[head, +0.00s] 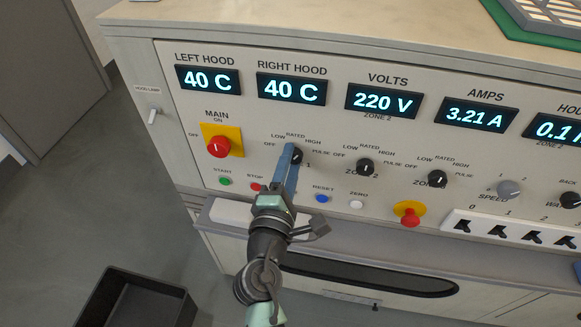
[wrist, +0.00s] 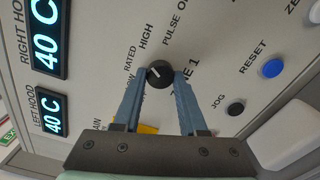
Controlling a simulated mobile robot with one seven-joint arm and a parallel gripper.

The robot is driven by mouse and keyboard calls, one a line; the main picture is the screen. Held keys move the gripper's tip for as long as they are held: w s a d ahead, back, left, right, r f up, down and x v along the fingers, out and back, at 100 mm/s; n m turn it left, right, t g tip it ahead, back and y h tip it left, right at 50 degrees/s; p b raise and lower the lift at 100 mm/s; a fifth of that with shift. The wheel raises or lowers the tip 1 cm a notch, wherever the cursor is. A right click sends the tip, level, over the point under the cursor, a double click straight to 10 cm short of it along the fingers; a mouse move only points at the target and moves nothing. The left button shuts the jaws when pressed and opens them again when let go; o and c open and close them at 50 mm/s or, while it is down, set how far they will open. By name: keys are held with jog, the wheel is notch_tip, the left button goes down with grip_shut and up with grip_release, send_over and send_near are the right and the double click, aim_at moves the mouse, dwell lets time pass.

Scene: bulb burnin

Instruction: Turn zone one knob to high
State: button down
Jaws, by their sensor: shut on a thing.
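The zone one knob (wrist: 160,74) is a small round black knob with a white pointer line. In the wrist view it sits between my two blue fingertips, and my gripper (wrist: 160,77) is shut on it. Its pointer appears to lean toward the RATED label, though the mark is small. The HIGH label (wrist: 147,36) is printed beyond the knob in the wrist view. In the head view my gripper (head: 290,152) reaches up to the panel, and its fingers partly cover the zone one knob (head: 297,157) and its lettering.
The zone two knob (head: 365,167) and another black knob (head: 437,179) stand to the right. A red main switch (head: 219,147) is at left. Start (head: 225,181), stop (head: 256,187) and blue reset (head: 322,198) buttons lie below. A black bin (head: 137,300) is on the floor.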

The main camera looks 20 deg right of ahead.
jog(key=shift+f+m+b, duration=0.1)
jog(key=shift+m+b, duration=0.3)
jog(key=shift+m, duration=0.5)
jog(key=shift+c, duration=2.2)
grip_release()
jog(key=shift+s, duration=0.1)
jog(key=b+v, duration=0.1)
jog(key=v, duration=1.2)
